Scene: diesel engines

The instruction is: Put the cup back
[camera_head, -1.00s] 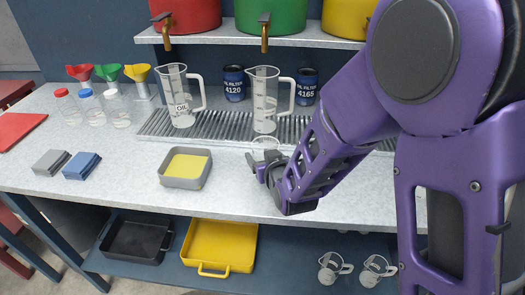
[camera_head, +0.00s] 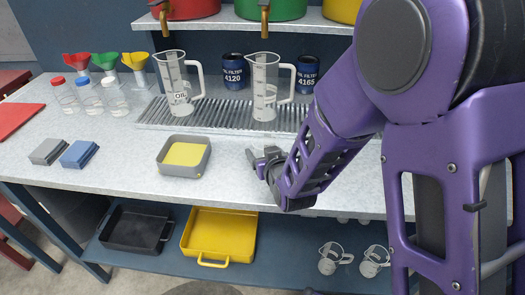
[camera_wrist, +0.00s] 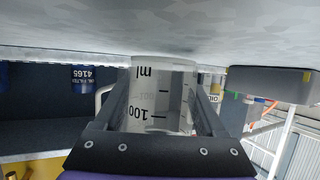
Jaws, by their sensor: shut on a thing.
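My gripper (camera_head: 262,158) is low over the front part of the grey worktop, right of the grey tray with a yellow inside. In the wrist view my gripper (camera_wrist: 163,98) is shut on a clear measuring cup (camera_wrist: 164,82). The wrist picture is upside down, so the cup looks upright, with "100" and "ml" marks between the two fingers. Its end lies close to the worktop; I cannot tell whether it touches. In the head view I cannot make out the held cup. Two similar clear cups, a left one (camera_head: 333,259) and a right one (camera_head: 374,262), stand on the lower shelf.
The grey tray (camera_head: 164,168) is left of my gripper. Behind are a metal grate (camera_head: 213,118), an OIL jug (camera_head: 176,82), a second jug (camera_head: 265,88) and oil filters (camera_head: 233,72). Below are a black tray (camera_head: 130,235) and a yellow tray (camera_head: 218,240). The worktop around my gripper is clear.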

